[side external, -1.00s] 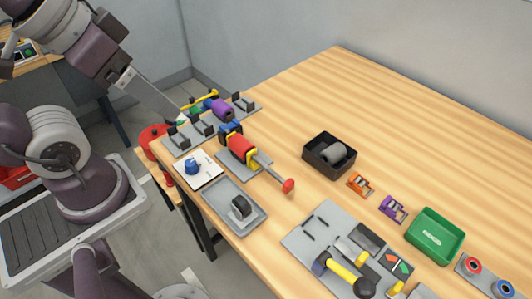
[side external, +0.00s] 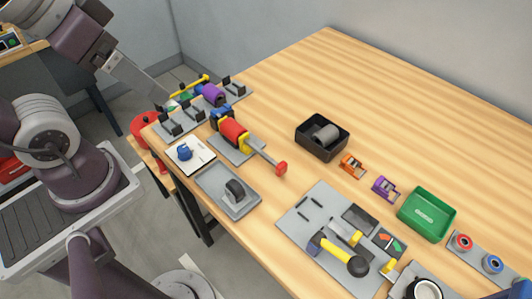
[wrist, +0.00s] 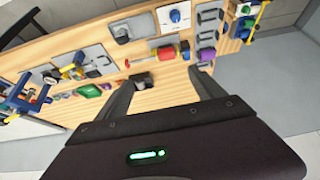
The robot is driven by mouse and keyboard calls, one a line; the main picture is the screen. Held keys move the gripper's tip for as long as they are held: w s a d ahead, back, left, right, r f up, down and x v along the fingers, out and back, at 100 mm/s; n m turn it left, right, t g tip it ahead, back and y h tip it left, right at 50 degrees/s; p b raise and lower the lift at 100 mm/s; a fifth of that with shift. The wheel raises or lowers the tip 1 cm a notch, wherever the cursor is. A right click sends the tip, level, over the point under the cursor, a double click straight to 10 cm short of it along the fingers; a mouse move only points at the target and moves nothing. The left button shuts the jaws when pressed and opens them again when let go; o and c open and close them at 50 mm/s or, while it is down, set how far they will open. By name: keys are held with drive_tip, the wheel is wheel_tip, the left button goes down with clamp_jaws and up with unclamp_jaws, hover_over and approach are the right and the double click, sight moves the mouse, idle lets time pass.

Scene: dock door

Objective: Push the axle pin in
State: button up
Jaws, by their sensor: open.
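A grey tray (side external: 215,197) near the front left edge of the table holds a small dark wheel (side external: 235,190) in an upright bracket. The wheel and its tray also show in the wrist view (wrist: 122,33). An axle pin cannot be made out clearly; it is too small or hidden. In the side view my gripper is at the far left end of the table, near the grey rack, and its fingertips are not clear. In the wrist view my gripper (wrist: 163,80) is open, with two dark fingers spread apart and nothing between them, high over the table.
The back of the table is clear.

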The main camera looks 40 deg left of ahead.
drive_tip(key=shift+c, duration=1.3)
drive_tip(key=w+d+n+g, duration=0.1)
drive_tip(key=w, duration=0.1)
drive_tip(key=w+d+n, duration=0.1)
drive_tip(key=w+n, duration=0.1)
drive_tip(key=w+d+n+g, duration=0.1)
drive_tip(key=w+n, duration=0.1)
drive_tip(key=w, duration=0.1)
drive_tip(key=shift+r+g+h, duration=0.2)
drive_tip(key=shift+g+h, duration=0.1)
drive_tip(key=c, duration=0.4)
drive_tip(key=n+g+y, duration=0.3)
drive_tip(key=n+y, duration=0.2)
drive_tip(key=n, duration=0.8)
approach(284, 167)
drive_tip(key=f, duration=0.1)
drive_tip(key=x, duration=0.7)
drive_tip(key=shift+a+f, duration=0.1)
drive_tip(key=shift+a, duration=0.05)
drive_tip(key=shift+a+f, duration=0.15)
drive_tip(key=shift+f, duration=0.3)
clamp_jaws()
